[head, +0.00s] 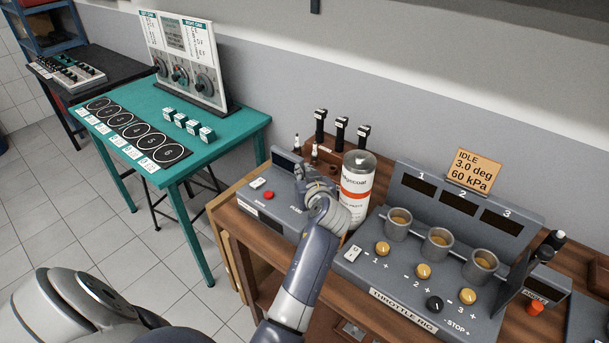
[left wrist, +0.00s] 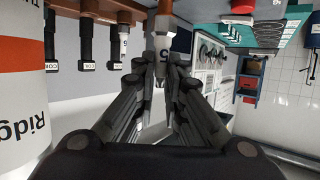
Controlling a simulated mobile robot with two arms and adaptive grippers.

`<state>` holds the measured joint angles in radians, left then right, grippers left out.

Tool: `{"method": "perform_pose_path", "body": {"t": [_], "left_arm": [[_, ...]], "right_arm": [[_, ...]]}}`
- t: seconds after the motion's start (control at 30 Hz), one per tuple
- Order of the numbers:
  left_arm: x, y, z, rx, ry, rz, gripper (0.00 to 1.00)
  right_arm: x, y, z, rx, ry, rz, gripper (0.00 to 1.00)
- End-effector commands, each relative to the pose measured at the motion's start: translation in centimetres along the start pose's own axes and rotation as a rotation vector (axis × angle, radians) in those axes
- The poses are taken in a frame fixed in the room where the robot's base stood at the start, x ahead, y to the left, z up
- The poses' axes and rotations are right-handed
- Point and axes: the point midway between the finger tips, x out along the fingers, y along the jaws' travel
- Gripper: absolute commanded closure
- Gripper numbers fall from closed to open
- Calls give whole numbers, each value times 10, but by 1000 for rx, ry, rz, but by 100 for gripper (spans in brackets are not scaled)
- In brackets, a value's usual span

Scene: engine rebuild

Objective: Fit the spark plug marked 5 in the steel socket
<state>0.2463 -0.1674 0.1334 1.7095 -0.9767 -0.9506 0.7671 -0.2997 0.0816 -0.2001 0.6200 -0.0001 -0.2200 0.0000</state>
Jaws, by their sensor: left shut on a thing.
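My left gripper (head: 311,174) is over the bench between the grey console and the white canister. In the left wrist view, which looks upside down, its fingers (left wrist: 160,75) are shut on the spark plug marked 5 (left wrist: 164,53). I cannot tell whether the plug is still touching its rack. Another pale plug (left wrist: 124,45) shows beside it, its mark unclear. In the head view two small plugs (head: 297,143) stand at the wooden rack (head: 328,156) behind the gripper. I cannot pick out the steel socket for certain. My right gripper is not in view.
A tall white canister (head: 359,189) stands close right of the gripper. Several black coils (head: 341,132) stand behind it. The grey console (head: 262,209) with a red button is to the left, the throttle rig (head: 424,285) to the right. A teal table (head: 231,136) stands farther left.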

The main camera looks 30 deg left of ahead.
Motion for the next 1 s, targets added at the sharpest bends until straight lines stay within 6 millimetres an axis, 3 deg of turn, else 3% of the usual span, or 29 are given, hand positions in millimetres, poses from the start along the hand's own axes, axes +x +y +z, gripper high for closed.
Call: {"method": "perform_pose_path", "body": {"t": [0.63,0.7,0.77,1.0], "left_arm": [[2,0,5,0,1,0,100],[2,0,5,0,1,0,76],[2,0,5,0,1,0,66],[2,0,5,0,0,0,66]], "right_arm": [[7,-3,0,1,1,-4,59],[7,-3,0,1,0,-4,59],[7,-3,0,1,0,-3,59],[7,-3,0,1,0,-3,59]]}}
